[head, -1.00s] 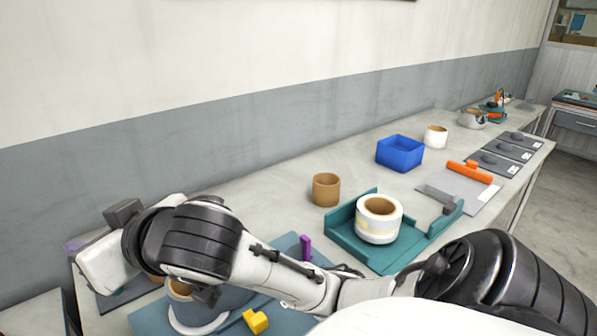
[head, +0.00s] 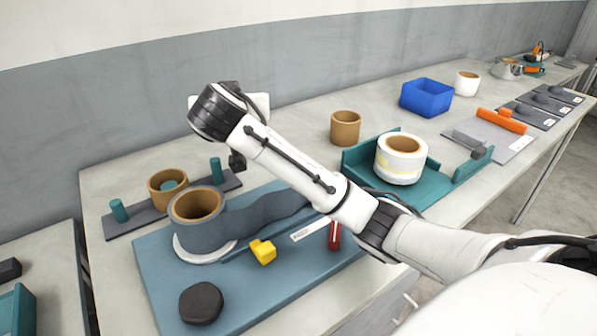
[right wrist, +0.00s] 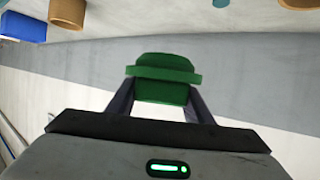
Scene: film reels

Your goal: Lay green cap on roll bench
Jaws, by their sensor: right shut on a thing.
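My right gripper (right wrist: 161,98) is shut on a green cap (right wrist: 165,70), a stepped block with a wider rim, and holds it up in the air. In the head view my right arm reaches from the lower right to the upper left, and its fingers and the cap are hidden. A blue board (head: 165,275), which looks like the roll bench, lies at the front left of the table. It bears a grey-blue roll (head: 198,235) on a brown core, with a strip running right, a yellow block (head: 263,251) and a dark round knob (head: 201,303). My left gripper is not in view.
Behind the board lies a dark plate (head: 120,228) with teal pegs and a brown ring (head: 167,187). Right of my arm are a brown core (head: 345,128), a teal tray (head: 435,192) with a white roll (head: 401,158), and a blue bin (head: 427,97).

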